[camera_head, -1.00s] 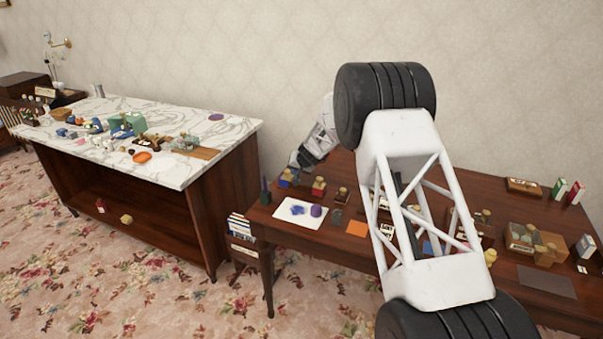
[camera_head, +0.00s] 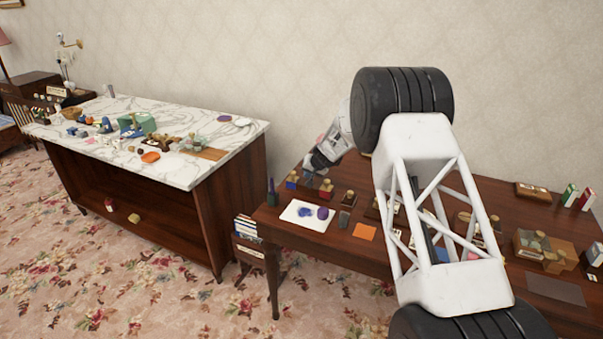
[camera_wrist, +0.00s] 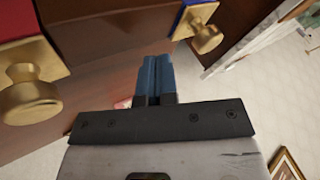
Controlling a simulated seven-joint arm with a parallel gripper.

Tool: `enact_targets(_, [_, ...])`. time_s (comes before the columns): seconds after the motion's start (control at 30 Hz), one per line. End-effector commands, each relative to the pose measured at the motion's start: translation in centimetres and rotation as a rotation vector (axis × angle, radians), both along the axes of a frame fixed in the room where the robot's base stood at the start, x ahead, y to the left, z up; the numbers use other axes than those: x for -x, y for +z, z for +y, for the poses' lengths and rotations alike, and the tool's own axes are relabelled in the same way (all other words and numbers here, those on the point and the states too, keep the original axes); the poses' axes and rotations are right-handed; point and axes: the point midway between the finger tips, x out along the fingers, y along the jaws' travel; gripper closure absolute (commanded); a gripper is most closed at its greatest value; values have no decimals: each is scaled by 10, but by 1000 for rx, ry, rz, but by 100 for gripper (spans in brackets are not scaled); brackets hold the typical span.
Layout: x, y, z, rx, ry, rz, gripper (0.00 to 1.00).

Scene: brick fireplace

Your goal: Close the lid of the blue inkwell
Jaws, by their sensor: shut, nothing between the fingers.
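The blue inkwell (camera_head: 292,180) stands at the back left of the dark wooden desk, beside a red inkwell (camera_head: 326,190). In the wrist view a small blue part (camera_wrist: 187,16) with a brass knob (camera_wrist: 205,36) shows at the upper right. A red part (camera_wrist: 18,25) with a larger brass knob shows at the left. My gripper (camera_wrist: 157,60) is shut and empty, with its fingertips between these two knobs, apart from both. In the head view my gripper (camera_head: 313,166) is just above and behind the inkwells. I cannot tell how the blue lid stands.
A white sheet with a blue stain (camera_head: 303,213) and an orange square (camera_head: 364,231) lie in front of the inkwells. A dark green bottle (camera_head: 271,192) stands at the desk's left edge. My arm hides much of the desk's middle. A cluttered marble-topped table (camera_head: 190,175) stands left.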

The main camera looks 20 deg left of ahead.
Motion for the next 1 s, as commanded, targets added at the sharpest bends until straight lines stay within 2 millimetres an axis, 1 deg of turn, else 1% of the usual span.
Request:
enact_targets(0.03, [-3, 2, -9, 0, -3, -1, 100])
enact_targets(0.07, [-1, 7, -9, -1, -1, -2, 100])
enact_targets(0.7, [16, 64, -50, 0, -2, -1, 100])
enact_targets(0.8, [19, 71, -54, -1, -2, -2, 100])
enact_targets(1.0, [22, 78, -60, 0, -2, 0, 100])
